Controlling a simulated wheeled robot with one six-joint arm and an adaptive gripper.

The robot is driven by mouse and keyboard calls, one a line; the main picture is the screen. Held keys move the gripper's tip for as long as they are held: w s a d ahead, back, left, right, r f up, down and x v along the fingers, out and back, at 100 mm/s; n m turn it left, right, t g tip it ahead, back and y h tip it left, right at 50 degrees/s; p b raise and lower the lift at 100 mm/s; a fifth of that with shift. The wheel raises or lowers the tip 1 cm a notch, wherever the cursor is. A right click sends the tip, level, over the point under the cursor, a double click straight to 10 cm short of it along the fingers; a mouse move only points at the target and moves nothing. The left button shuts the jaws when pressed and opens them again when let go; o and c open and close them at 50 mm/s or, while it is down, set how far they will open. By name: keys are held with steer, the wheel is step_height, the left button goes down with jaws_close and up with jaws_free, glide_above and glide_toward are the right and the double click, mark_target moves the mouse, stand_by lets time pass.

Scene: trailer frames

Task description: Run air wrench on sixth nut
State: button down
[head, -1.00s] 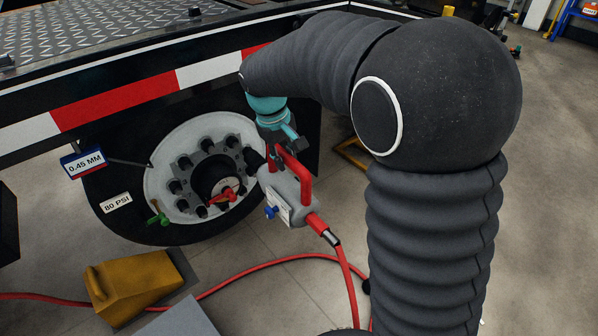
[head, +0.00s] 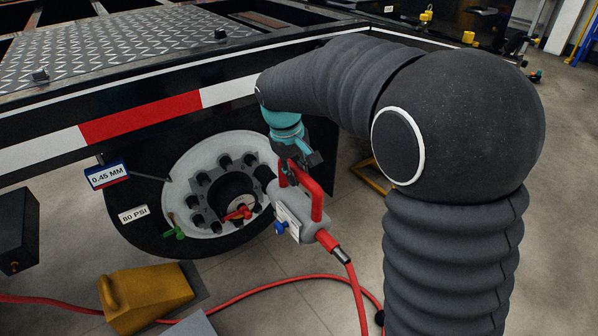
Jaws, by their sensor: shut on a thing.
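The air wrench (head: 300,214) is grey with a red handle frame and a blue knob. My gripper (head: 291,160) is shut on the top of its red handle. The wrench's nose points left at the right side of the wheel hub (head: 232,196). Several dark nuts (head: 202,179) ring the hub inside the pale wheel rim (head: 183,166). A red pointer (head: 238,213) is at the hub centre, and a green clip (head: 174,231) is at the rim's lower left.
A red hose (head: 280,279) runs from the wrench down across the floor. A yellow wheel chock (head: 146,297) stands below the wheel. A 0.45 MM sign (head: 107,173) and an 80 PSI label (head: 133,214) are left of the rim. The trailer frame (head: 90,90) overhangs the wheel.

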steer(key=shift+w+a+r+p, duration=0.1)
steer(key=shift+w+a+p, duration=0.55)
steer(key=shift+w, duration=0.3)
steer(key=shift+w+a+p, duration=0.6)
steer(key=shift+w+a, duration=0.05)
steer(key=shift+w, duration=0.3)
